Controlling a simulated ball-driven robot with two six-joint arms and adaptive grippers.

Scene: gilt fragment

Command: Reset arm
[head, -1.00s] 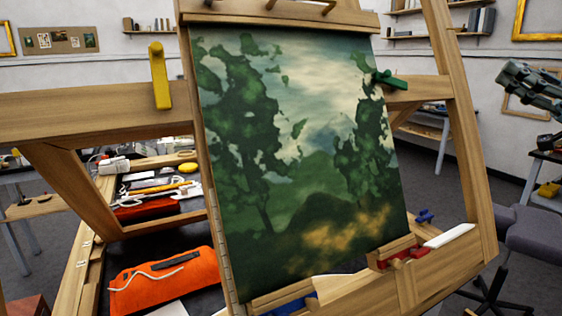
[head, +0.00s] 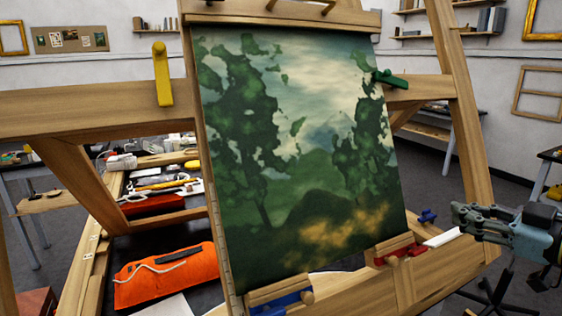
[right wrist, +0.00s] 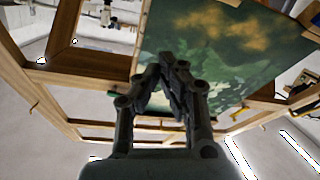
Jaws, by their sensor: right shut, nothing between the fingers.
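My right gripper (head: 466,215) is at the right side of the head view, just right of the easel's lower right part. Its fingers are shut and empty. In the right wrist view the gripper (right wrist: 168,62) shows with its fingers together, in front of the painting (right wrist: 225,50). The painting (head: 300,160) of green trees and hills stands tilted on the wooden easel (head: 90,112). My left gripper is not in the head view.
The easel carries a yellow lever (head: 162,74), a green lever (head: 390,78), a red clamp (head: 400,254) and a blue clamp (head: 280,304). An orange pouch (head: 165,276) lies on a dark surface at the lower left. Grey floor is open behind the easel at right.

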